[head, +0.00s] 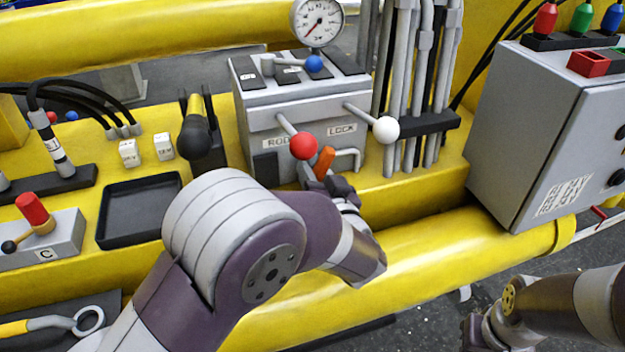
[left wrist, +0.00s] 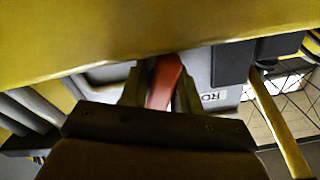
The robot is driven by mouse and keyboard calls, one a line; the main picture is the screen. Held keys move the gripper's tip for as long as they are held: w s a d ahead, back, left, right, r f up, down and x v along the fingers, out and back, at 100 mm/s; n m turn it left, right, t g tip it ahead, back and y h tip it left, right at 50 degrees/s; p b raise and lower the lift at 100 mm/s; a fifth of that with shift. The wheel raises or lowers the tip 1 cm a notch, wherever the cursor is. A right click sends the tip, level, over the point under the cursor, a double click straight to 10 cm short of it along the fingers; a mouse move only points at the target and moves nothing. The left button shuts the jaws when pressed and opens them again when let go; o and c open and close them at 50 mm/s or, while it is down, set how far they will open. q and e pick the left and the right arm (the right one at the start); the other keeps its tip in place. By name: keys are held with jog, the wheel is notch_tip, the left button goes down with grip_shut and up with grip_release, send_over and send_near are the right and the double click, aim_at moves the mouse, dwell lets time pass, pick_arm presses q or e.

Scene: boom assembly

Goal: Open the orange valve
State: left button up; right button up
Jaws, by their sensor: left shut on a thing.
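The orange valve handle (head: 324,162) sticks up at the front of the grey control box (head: 270,130), just below the red-knobbed lever (head: 303,146). My left gripper (head: 326,183) reaches the handle from below and is shut on it. In the left wrist view the handle (left wrist: 166,82) shows between the two fingers (left wrist: 163,88). My own gripper hides the lower part of the handle. My right gripper (head: 475,330) is low at the right, partly cut off by the frame, and its fingers are too unclear to read.
A white-knobbed lever (head: 385,130) and a grey handle loop (head: 346,158) are close to the valve. Grey pipes (head: 410,80) stand to the right, then a grey cabinet (head: 525,130). A black tray (head: 138,208) lies left. A yellow tube (head: 430,255) runs along the front.

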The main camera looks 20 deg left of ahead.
pick_arm(q)
jog(key=n+b, duration=0.2)
jog(key=n, duration=0.1)
jog(key=shift+w+d+f, duration=0.1)
jog(key=shift+d+f, duration=0.1)
jog(key=shift+f, duration=0.05)
jog(key=shift+r+n+b, duration=0.2)
jog(key=shift+n+b, duration=0.45)
jog(key=shift+n, duration=0.05)
jog(key=shift+r, duration=0.1)
jog(key=o, duration=0.9)
jog(key=shift+d+r, duration=0.1)
jog(key=shift+c, duration=0.2)
